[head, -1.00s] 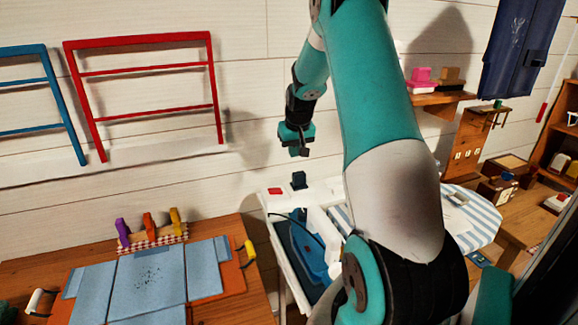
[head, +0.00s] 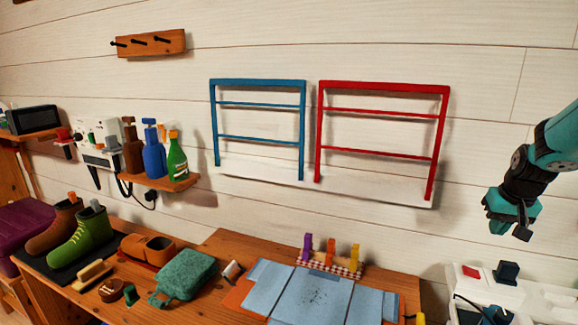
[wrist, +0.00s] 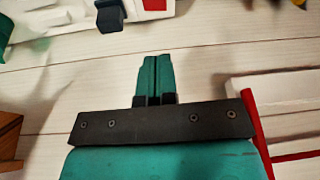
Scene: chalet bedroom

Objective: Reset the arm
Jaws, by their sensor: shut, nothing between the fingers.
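My gripper (head: 512,228) is at the right edge of the head view, in the air in front of the white plank wall, and holds nothing. In the wrist view my gripper (wrist: 157,62) has its two teal fingers together, with no object between them. In the head view a white unit (head: 500,295) with a red patch and a dark block stands below it, apart from it. The wrist view shows what looks like the same white unit (wrist: 55,22) at the top left.
A red rack (head: 383,112) and a blue rack (head: 258,104) hang on the wall left of my gripper. A wooden bench (head: 215,246) below carries boots, a green bag (head: 186,274) and a blue cloth (head: 312,294). A shelf (head: 160,182) holds bottles. The air around my gripper looks clear.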

